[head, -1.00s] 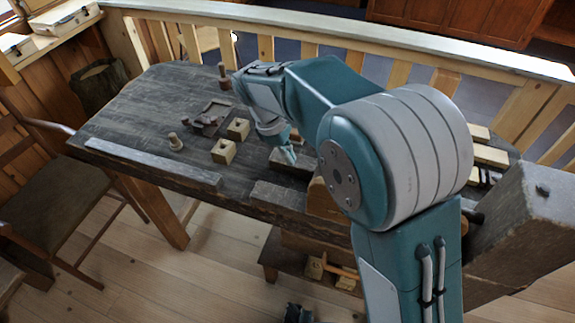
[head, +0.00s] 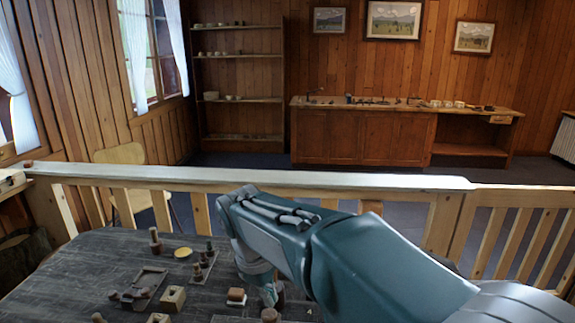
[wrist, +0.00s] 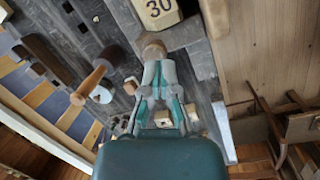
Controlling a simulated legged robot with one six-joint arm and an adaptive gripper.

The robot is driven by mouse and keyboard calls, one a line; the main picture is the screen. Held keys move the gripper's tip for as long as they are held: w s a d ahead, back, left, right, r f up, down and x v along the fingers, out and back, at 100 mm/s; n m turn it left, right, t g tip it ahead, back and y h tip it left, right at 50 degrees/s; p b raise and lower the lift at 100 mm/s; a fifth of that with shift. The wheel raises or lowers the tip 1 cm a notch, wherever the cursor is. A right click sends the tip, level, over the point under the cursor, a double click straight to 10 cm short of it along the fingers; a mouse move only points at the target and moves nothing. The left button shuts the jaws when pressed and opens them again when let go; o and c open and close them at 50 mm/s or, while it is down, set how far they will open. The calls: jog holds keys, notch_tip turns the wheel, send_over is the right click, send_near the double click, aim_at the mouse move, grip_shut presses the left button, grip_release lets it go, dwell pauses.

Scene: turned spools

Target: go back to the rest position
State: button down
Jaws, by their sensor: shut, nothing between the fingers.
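My gripper (head: 270,294) is over the dark workbench (head: 75,270) in the head view, partly hidden behind my own arm. In the wrist view my gripper (wrist: 158,68) has its fingers together with nothing held between them. A brown round wooden piece (wrist: 153,48) shows just beyond the fingertips; I cannot tell whether they touch it. In the head view a turned spool (head: 155,240) stands upright towards the back of the bench. A small stand (head: 198,272) with several spools is left of my gripper.
Wooden blocks with holes (head: 173,298), a yellow disc (head: 183,253) and a reddish-brown block (head: 236,295) lie on the bench. A pale-topped railing (head: 330,183) runs behind it. In the wrist view a block marked 30 (wrist: 158,12) lies beyond the gripper.

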jog(key=s+d+r+m, duration=0.1)
jog(key=s+d+m, duration=0.1)
jog(key=d, duration=0.1)
jog(key=s+d+r+m+t+y, duration=0.1)
jog(key=s+d+m, duration=0.1)
jog(key=s+d, duration=0.1)
jog(key=s+d+r+m+t+y, duration=0.1)
jog(key=s+d+m, duration=0.1)
jog(key=d, duration=0.3)
jog(key=shift+s+d+r, duration=0.1)
jog(key=shift+s+d, duration=0.15)
jog(key=s+d+f+m+t, duration=0.2)
jog(key=s+d+m+t, duration=0.1)
jog(key=s+d+m, duration=0.3)
jog(key=s, duration=0.2)
jog(key=shift+s+d+f, duration=0.2)
jog(key=shift+s+d, duration=0.2)
jog(key=shift+d, duration=0.1)
